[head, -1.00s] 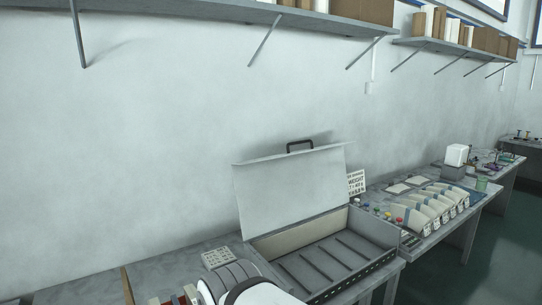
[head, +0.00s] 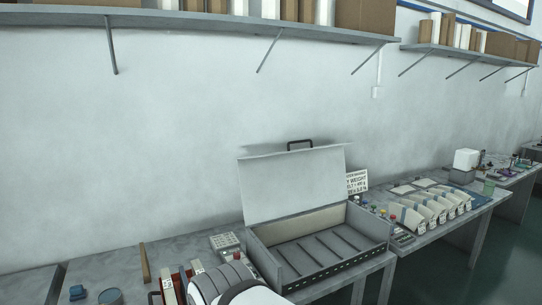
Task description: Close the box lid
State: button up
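The grey metal box (head: 262,262) stands on the bench in the head view, right of the picture's middle. Its lid (head: 292,183) is raised, leaning back near upright towards the wall, with a dark handle (head: 299,144) on its top edge. The inside of the box shows and has several dark dividing bars on its floor. A rounded white and grey part of my arm shows at the bottom, in front and left of the box. My gripper's fingers are not in view.
A keypad-like panel (head: 224,240) and upright strips (head: 170,289) stand left of the box. A printed sign (head: 357,182) stands behind its right side. On the right bench are several pale wedge-shaped packs (head: 437,207) and coloured knobs (head: 382,212). A shelf (head: 200,20) runs overhead.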

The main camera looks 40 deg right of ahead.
aim_at(273, 185)
jog(key=u, duration=0.35)
jog(key=k, duration=0.8)
jog(key=z, duration=0.3)
jog(key=i, duration=0.95)
jog(key=z, duration=0.95)
jog(key=i, duration=0.65)
jog(key=z, duration=0.35)
